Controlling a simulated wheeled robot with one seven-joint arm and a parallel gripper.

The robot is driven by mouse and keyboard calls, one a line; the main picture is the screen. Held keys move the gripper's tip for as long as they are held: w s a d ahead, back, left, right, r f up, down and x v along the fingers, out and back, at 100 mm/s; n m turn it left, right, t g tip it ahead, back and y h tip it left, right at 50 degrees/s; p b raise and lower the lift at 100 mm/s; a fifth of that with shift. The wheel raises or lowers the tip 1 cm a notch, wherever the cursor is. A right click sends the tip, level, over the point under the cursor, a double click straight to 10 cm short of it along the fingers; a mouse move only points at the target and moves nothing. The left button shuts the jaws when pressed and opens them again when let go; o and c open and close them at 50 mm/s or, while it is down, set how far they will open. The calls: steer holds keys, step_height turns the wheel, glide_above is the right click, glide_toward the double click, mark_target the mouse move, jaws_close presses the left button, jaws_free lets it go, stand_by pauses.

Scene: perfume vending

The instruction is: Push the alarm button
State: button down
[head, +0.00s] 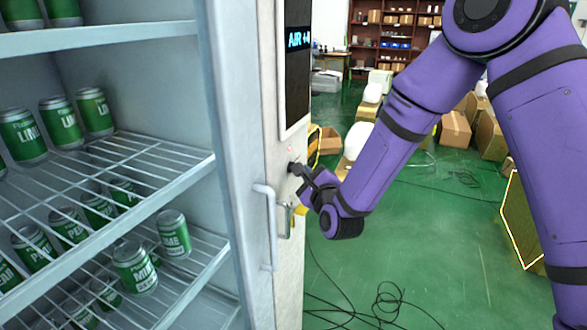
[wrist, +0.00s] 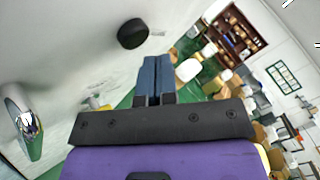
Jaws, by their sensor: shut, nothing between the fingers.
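The alarm button appears to be a round black knob (wrist: 132,33) on the pale cabinet front in the wrist view. It lies just ahead and to the left of my gripper's fingertips (wrist: 155,60), with a small gap showing in that picture. The two dark fingers are shut together and empty. In the head view, my gripper (head: 303,174) reaches left to the cabinet's front panel, close to the dark knob (head: 292,167). The gripper partly overlaps the knob there, and I cannot tell contact from that view.
The cabinet (head: 262,120) has a dark display (head: 297,60) above the knob and a vertical handle (head: 268,228) below left. Shelves (head: 120,160) with green cans stand at left. Boxes (head: 455,128) and cables (head: 385,300) lie on the green floor.

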steer(key=shift+a, duration=0.15)
steer(key=shift+w+a, duration=0.15)
steer(key=shift+a, duration=0.1)
steer(key=shift+w+a, duration=0.15)
steer(key=shift+a, duration=0.25)
stand_by(0.9)
steer(key=shift+s+d, duration=0.3)
steer(key=shift+d, duration=0.45)
steer(key=shift+s+d, duration=0.3)
steer(key=shift+d, duration=0.5)
steer(key=shift+s+d, duration=0.25)
steer(key=shift+d, duration=0.55)
steer(key=shift+s+d, duration=0.3)
steer(key=shift+d, duration=0.5)
